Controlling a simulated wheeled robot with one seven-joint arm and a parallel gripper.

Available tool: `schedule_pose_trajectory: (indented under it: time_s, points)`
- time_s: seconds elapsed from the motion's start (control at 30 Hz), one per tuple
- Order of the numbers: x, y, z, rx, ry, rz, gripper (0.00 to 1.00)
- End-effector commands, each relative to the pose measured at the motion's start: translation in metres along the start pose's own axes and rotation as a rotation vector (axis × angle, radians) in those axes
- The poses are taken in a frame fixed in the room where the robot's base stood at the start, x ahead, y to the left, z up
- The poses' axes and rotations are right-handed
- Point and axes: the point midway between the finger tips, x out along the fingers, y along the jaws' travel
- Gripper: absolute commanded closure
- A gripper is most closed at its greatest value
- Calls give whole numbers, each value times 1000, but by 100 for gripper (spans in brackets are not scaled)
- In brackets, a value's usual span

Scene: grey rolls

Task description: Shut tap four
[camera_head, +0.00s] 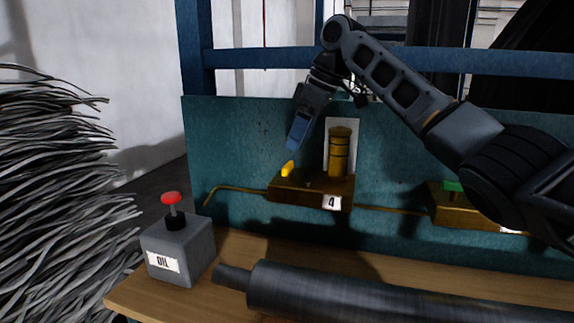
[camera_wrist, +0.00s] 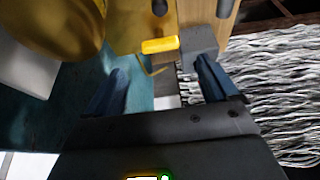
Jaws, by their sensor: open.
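Tap four is a brass block (camera_head: 315,198) with a white "4" label, low on the teal panel. A short yellow handle (camera_head: 288,169) stands at its left end, and a brass cylinder (camera_head: 340,155) rises from its right part. My gripper (camera_head: 294,146) has blue fingers and hangs just above the yellow handle, pointing down. In the wrist view my gripper (camera_wrist: 160,70) is open and empty. The yellow handle (camera_wrist: 160,45) lies ahead of the gap between the fingertips, apart from them.
A grey "OIL" box (camera_head: 178,250) with a red knob stands on the wooden bench (camera_head: 235,250) at the left. A dark roller (camera_head: 340,292) lies along the front. Another brass tap with a green handle (camera_head: 453,186) is at the right, partly behind my arm. Thin brass pipe runs along the panel.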

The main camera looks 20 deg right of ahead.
Motion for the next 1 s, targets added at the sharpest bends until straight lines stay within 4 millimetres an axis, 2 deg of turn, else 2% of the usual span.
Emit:
schedule_pose_trajectory:
  time_s: [0.3, 0.43, 0.6, 0.83, 1.0]
  points:
    - [47, -1, 0, 0, -1, -2, 13]
    - [62, -1, 0, 1, -1, -2, 13]
    - [70, -1, 0, 0, 0, -1, 13]
    - [71, -1, 0, 0, 0, -1, 13]
    - [70, -1, 0, 0, 0, -1, 28]
